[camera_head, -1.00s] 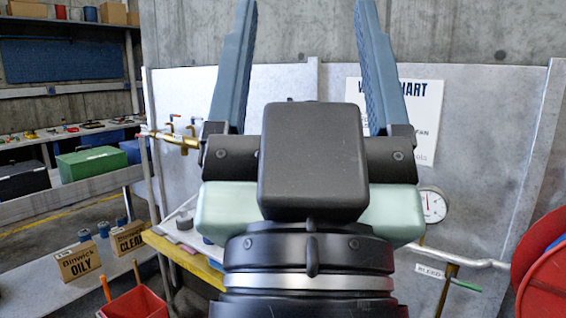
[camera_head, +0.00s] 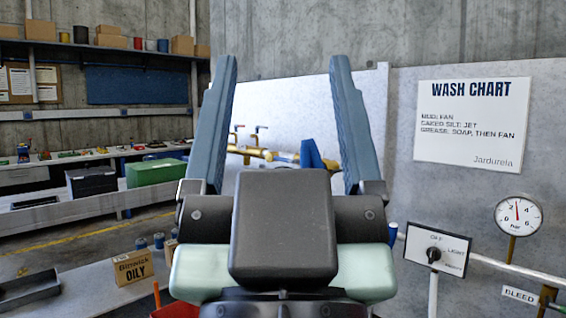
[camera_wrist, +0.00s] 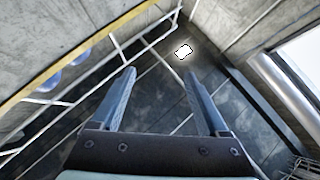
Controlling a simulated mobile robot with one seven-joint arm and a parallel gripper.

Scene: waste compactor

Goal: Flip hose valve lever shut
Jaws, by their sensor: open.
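A brass valve fitting (camera_head: 262,153) runs along the pale panel, seen between my open fingers in the head view.
At right are a wash chart (camera_head: 472,122), a pressure gauge (camera_head: 518,215), a switch box (camera_head: 437,251) and a BLEED sign (camera_head: 520,295). Floor shows at far left.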

